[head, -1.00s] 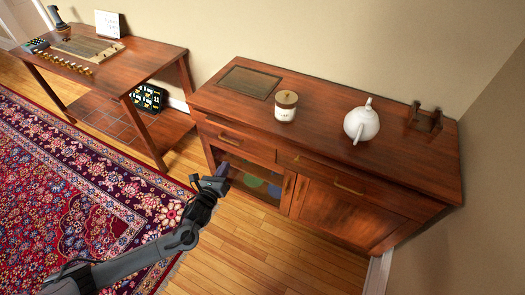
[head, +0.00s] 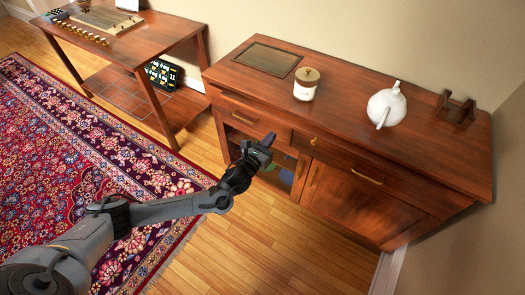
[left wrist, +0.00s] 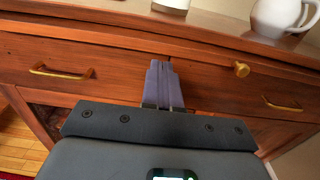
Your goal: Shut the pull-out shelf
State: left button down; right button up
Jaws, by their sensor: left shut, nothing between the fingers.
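The wooden cabinet (head: 250,97) stands against the wall. A small round brass knob (head: 313,141) sits on its front just under the top, right of the middle; it also shows in the left wrist view (left wrist: 241,69). I take the narrow front at this knob to be the pull-out shelf; how far it stands out is hard to tell. My left gripper (head: 267,139) is shut and empty, in front of the cabinet and left of the knob. In the left wrist view its fingertips (left wrist: 162,72) point at the cabinet front between two drawer handles. My right gripper is out of view.
A lidded jar (head: 305,88), a white teapot (head: 386,106) and a dark wooden stand (head: 455,107) are on the cabinet top. Drawer handles (head: 367,177) stick out from the front. A side table (head: 150,50) stands left; the floor (head: 260,235) before the cabinet is clear.

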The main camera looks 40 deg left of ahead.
aim_at(283, 123)
pick_arm(q)
jog(key=shift+w+a+b, duration=0.2)
jog(key=shift+w+b, duration=0.95)
jog(key=shift+w, duration=1.95)
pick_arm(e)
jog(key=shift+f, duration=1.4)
